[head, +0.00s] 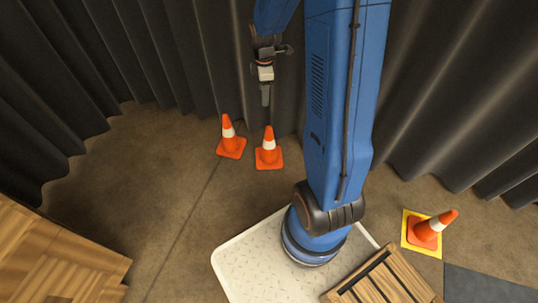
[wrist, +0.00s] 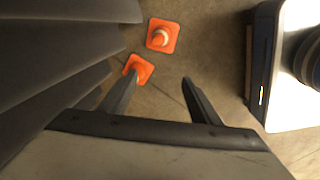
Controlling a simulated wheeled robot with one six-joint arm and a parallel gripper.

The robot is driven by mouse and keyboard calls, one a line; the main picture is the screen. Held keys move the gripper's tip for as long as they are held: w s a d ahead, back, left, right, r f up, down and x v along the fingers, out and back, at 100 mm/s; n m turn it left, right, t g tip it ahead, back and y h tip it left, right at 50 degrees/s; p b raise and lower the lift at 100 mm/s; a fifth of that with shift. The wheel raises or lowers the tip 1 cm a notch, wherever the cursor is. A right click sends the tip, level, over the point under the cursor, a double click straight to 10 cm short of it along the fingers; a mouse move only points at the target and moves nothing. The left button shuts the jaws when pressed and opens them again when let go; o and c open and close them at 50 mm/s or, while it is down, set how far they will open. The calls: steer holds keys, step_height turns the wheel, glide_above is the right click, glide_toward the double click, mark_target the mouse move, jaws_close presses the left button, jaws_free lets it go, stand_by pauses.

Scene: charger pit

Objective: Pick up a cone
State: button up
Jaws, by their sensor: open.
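Two orange cones with white bands stand upright close together on the floor before the curtain: a left cone (head: 231,146) and a right cone (head: 268,155) in the head view. A third cone (head: 424,230) stands on a yellow square (head: 409,237) at the right. My gripper (head: 266,97) is open and empty, raised above the floor near the pair. In the wrist view, my gripper (wrist: 160,80) has its fingers apart. One cone (wrist: 162,36) lies beyond them, and another (wrist: 141,68) is partly hidden by the left finger.
A dark pleated curtain (head: 170,60) runs behind the cones and fills the left of the wrist view. Wooden crates stand at lower left (head: 60,255) and bottom right (head: 385,283). The floor left of the pair is clear.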

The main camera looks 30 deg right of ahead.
mark_target(269, 131)
steer(key=w+d+f+n, duration=0.1)
steer(key=f, duration=0.8)
steer(key=d+f+n, duration=0.1)
steer(key=f, duration=0.9)
steer(key=w+d+f+n+g, duration=0.1)
steer(key=d+f, duration=0.1)
steer(key=f, duration=0.8)
steer(key=shift+w+f+n, duration=0.25)
steer(key=shift+w+n, duration=0.05)
steer(key=shift+c, duration=0.3)
jaws_close()
